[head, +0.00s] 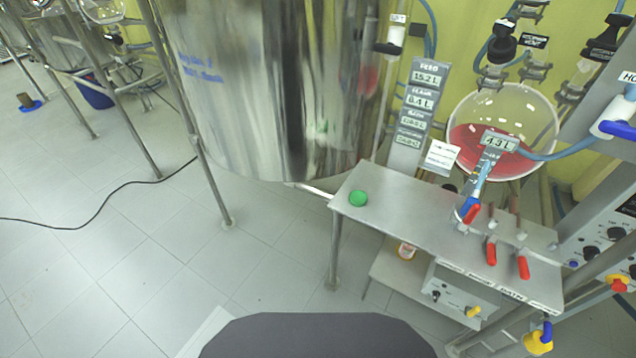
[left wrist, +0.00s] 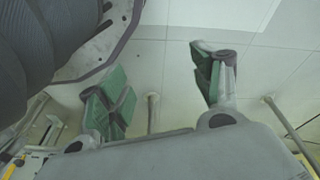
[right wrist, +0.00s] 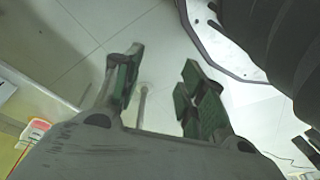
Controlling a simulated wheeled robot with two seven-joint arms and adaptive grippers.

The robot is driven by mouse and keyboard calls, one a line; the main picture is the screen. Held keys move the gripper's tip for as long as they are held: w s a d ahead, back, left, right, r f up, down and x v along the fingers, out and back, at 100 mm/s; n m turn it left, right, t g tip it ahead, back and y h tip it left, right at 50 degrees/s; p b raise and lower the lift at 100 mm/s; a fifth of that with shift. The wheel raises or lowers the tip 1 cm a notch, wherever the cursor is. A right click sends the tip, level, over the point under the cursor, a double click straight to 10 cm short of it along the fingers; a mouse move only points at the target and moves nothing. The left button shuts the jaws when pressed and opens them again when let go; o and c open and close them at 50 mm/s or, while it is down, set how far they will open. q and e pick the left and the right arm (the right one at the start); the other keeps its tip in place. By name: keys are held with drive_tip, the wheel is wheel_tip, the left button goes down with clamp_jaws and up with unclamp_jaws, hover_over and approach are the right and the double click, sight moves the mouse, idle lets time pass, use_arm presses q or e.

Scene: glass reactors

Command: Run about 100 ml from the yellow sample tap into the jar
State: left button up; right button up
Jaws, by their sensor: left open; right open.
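A tap with a yellow handle and a blue part (head: 538,340) shows at the lower right of the head view. What lies under its outlet is not visible. A small white and orange container (head: 406,252), perhaps the jar, stands on the lower shelf under the steel bench, partly hidden by the bench top. My left gripper (left wrist: 160,85) is open and empty in the left wrist view, with bare floor beyond it. My right gripper (right wrist: 160,85) is open and empty in the right wrist view, also over floor. Neither gripper shows in the head view.
The steel bench (head: 400,222) carries a green round object (head: 358,198) and several red-handled valves (head: 491,252). A large steel vessel (head: 265,90) stands behind it. A glass flask (head: 500,115) holds pink liquid. A black cable (head: 90,222) crosses the open floor at left.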

use_arm(q)
drive_tip(key=s+a+r+p, duration=0.1)
drive_tip(key=s+a+p, duration=0.2)
drive_tip(key=s+p, duration=0.6)
drive_tip(key=s+a+r+g+p, duration=0.1)
drive_tip(key=s+a+p, duration=0.2)
drive_tip(key=s+p, duration=0.6)
drive_tip(key=shift+s+a+r+y, duration=0.2)
drive_tip(key=shift+s+a+y, duration=0.15)
drive_tip(key=shift+s+y, duration=0.05)
use_arm(e)
drive_tip(key=s+d+r, duration=0.1)
drive_tip(key=s+d, duration=0.2)
drive_tip(key=s, duration=0.6)
drive_tip(key=s+d+r+g+h, duration=0.1)
drive_tip(key=s+d, duration=0.2)
drive_tip(key=s, duration=0.6)
drive_tip(key=shift+s+d+r, duration=0.2)
drive_tip(key=shift+s+d, duration=0.15)
drive_tip(key=shift+s, duration=0.05)
use_arm(q)
drive_tip(key=shift+w+f, duration=0.1)
use_arm(e)
drive_tip(key=shift+w+f, duration=0.1)
